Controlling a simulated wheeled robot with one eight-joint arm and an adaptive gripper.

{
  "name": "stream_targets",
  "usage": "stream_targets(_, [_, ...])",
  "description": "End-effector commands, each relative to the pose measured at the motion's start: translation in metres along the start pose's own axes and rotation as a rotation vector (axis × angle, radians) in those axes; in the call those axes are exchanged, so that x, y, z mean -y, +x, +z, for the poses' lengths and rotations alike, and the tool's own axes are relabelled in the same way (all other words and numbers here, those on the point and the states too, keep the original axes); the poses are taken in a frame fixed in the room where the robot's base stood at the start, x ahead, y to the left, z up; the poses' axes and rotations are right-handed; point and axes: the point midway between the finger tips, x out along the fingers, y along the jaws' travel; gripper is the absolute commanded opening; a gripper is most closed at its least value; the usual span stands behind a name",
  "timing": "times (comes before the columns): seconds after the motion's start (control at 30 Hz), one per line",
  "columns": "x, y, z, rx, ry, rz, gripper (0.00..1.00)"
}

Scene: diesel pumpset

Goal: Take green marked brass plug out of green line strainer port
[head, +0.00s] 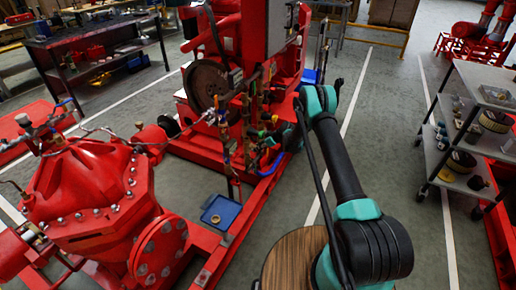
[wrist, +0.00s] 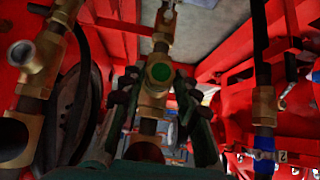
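In the wrist view a round green-marked end (wrist: 159,72) faces me from a brass fitting (wrist: 153,100) on an upright pipe line. I take it for the green marked plug in the strainer port. My gripper (wrist: 157,84) is open, its two dark fingers standing left and right of the fitting with gaps visible. Whether a finger touches the brass is not clear. In the head view my gripper (head: 272,139) is at the pipework beside the red engine; the plug itself is too small to tell there.
Another brass fitting (wrist: 38,70) stands left in the wrist view, and a blue-marked pipe (wrist: 264,155) stands right. Red frame beams surround the space. In the head view a blue tray (head: 221,212) lies below the pipework, and a grey shelf cart (head: 470,125) stands right.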

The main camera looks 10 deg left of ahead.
Motion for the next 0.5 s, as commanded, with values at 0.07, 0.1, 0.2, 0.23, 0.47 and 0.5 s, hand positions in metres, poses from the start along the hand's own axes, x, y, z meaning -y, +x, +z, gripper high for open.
stream_targets(0.07, [0.0000, 0.0001, 0.0000, 0.000, 0.000, 0.000, 0.01])
stream_targets(0.1, [0.0000, 0.0001, 0.0000, 0.000, 0.000, 0.000, 0.00])
stream_targets(0.2, [0.0003, 0.0002, 0.0000, 0.000, -0.004, 0.004, 0.00])
stream_targets(0.23, [0.0008, 0.0004, 0.0000, 0.000, -0.011, 0.011, 0.00])
stream_targets(0.47, [0.0076, 0.0018, 0.0010, -0.001, -0.210, 0.208, 0.00])
stream_targets(0.5, [0.0082, 0.0020, 0.0011, 0.000, -0.250, 0.248, 0.00])
